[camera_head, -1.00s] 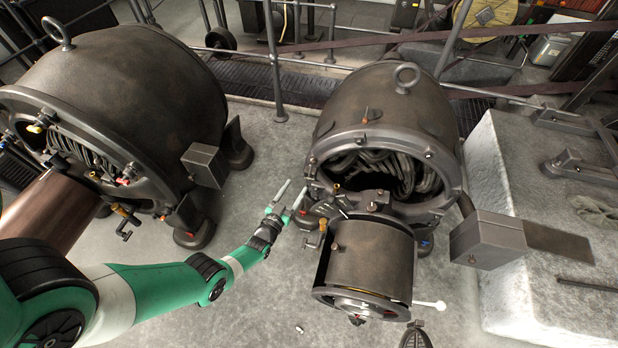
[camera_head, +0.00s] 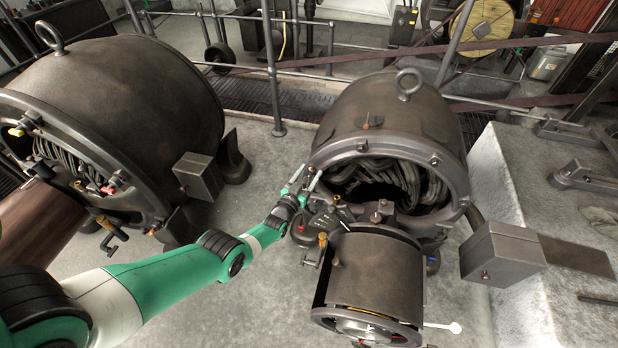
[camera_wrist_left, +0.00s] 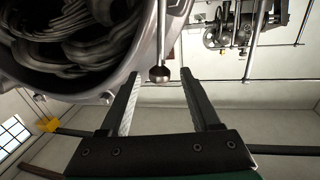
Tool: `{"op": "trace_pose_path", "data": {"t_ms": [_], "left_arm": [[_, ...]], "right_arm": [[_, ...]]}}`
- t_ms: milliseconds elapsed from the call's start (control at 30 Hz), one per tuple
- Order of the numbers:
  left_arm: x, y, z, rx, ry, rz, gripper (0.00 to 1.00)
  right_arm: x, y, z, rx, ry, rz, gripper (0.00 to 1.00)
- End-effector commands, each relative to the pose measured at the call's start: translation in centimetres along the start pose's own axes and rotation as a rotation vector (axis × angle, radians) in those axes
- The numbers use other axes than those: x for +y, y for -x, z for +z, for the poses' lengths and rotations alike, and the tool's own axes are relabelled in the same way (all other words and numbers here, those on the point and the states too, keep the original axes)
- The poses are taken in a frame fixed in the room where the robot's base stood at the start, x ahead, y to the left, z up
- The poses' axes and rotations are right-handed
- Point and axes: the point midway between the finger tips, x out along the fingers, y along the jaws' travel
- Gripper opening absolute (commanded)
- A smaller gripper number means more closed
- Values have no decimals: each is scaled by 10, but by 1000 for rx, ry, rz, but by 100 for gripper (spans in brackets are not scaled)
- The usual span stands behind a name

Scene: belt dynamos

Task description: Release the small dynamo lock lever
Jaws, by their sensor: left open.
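The small dynamo (camera_head: 392,115) stands right of centre in the head view, with open coils at its front and a drum below. My left gripper (camera_head: 303,180) is open and empty at the left side of its front rim. In the left wrist view, a thin rod with a round ball end (camera_wrist_left: 160,74), which looks like a lever, lies in line with the gap between my open fingers (camera_wrist_left: 160,88). I cannot tell how far beyond the tips it is. The dynamo's coils (camera_wrist_left: 75,40) fill that view's upper left. The lever is not clear in the head view. My right gripper is not in view.
A larger dynamo (camera_head: 130,95) stands at the left. A grey box (camera_head: 500,254) juts out right of the small dynamo, before a pale stone block (camera_head: 500,165). Railings (camera_head: 275,80) and belts run behind. Bare floor (camera_head: 255,150) lies between the dynamos.

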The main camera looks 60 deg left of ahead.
Motion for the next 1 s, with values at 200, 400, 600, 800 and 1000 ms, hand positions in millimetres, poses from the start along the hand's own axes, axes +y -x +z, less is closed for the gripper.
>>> {"op": "trace_pose_path", "data": {"t_ms": [200,400,600,800,1000], "left_arm": [[0,0,0,0,0,0,47],[0,1,0,0,0,0,11],[0,1,0,0,0,0,0],[0,1,0,0,0,0,0],[0,1,0,0,0,0,0]], "right_arm": [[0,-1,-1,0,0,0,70],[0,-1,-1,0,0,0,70],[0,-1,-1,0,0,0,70],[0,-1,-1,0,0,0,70],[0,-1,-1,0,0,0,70]]}}
